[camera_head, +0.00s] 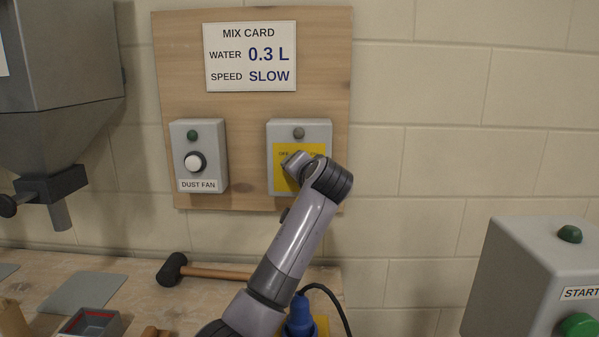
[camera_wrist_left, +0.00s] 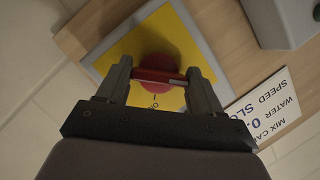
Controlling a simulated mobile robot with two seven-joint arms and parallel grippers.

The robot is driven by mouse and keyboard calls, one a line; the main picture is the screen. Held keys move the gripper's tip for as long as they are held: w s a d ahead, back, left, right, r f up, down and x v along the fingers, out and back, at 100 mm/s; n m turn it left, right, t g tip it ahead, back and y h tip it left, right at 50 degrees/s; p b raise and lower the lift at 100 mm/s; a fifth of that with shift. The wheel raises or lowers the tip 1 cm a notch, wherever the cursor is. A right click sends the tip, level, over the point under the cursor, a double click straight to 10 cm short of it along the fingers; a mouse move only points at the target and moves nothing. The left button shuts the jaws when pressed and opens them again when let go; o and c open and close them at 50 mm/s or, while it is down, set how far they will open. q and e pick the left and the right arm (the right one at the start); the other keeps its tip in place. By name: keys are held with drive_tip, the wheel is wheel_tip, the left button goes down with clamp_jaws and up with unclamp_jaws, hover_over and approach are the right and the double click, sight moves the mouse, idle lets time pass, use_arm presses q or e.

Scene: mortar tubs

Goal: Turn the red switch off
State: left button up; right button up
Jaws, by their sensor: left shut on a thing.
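The red switch (camera_wrist_left: 158,62) is a round red knob with a raised bar handle, on a yellow plate (camera_wrist_left: 118,52) in the left wrist view. My left gripper (camera_wrist_left: 157,76) is shut on the bar, one finger at each end. In the head view the grey switch box (camera_head: 273,135) with its yellow plate (camera_head: 281,178) is on the wooden wall board. My left gripper (camera_head: 293,166) and wrist cover the knob there, and part of the plate's lettering. My right gripper is in neither view.
The dust fan box (camera_head: 209,130) is left of the switch box, below the mix card (camera_head: 251,82). A grey hopper (camera_head: 65,60) hangs at the left. A mallet (camera_head: 172,269) lies on the bench (camera_head: 148,285). A grey start box (camera_head: 510,275) stands at the right.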

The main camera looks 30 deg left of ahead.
use_arm(q)
drive_tip(key=shift+f, duration=0.1)
idle(0.5)
drive_tip(key=o, duration=1)
drive_tip(key=shift+o, duration=0.2)
drive_tip(key=b+v, duration=0.1)
drive_tip(key=v, duration=0.6)
drive_tip(key=shift+s, duration=0.1)
